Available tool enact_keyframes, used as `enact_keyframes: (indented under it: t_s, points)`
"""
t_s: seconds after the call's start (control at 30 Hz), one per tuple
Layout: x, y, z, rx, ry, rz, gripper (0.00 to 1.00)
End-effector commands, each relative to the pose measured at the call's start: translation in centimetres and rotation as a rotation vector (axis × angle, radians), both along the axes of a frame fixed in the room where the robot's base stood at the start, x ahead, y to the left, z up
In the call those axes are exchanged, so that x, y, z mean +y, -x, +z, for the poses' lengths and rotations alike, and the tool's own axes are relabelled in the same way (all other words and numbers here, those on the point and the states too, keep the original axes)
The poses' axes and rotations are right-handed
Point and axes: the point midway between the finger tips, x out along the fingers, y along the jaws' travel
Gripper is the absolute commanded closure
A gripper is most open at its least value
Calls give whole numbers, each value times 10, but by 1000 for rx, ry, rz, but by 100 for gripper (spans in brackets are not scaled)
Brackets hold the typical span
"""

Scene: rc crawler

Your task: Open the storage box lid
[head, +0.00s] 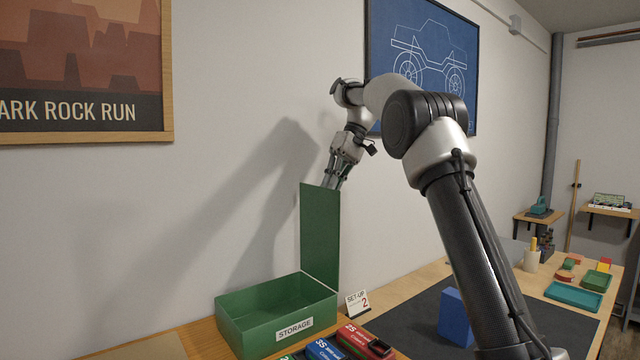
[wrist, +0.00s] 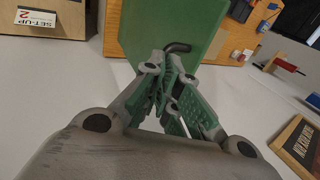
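The green storage box (head: 262,321) stands on the wooden bench against the wall, with a STORAGE label on its front. Its green lid (head: 320,235) stands upright along the box's right side, so the box is open at the top. My gripper (head: 337,184) points down at the lid's top edge; in the head view its fingertips are partly hidden behind the lid. In the wrist view the fingers (wrist: 172,65) converge in front of the green lid (wrist: 140,25), beside a dark bent handle (wrist: 178,47). Whether they touch or grip it is unclear.
A SET-UP 2 card (head: 357,303) stands right of the box. Red (head: 366,341) and blue (head: 325,349) labelled boxes lie in front of it. A blue block (head: 455,318) stands on the dark mat (head: 410,322). The wall is close behind the lid and arm.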

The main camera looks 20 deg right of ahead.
Motion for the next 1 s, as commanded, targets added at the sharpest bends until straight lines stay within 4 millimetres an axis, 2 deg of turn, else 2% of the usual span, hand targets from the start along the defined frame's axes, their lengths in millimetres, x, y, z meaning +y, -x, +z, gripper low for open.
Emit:
enact_keyframes:
  t_s: [0.03,0.7,0.9,1.0]
  points:
    - [-5,1,-24,64,-8,7,100]
    - [-8,-1,-26,84,-65,19,100]
    - [-8,-1,-26,85,-64,17,61]
    - [-8,-1,-26,84,-64,15,55]
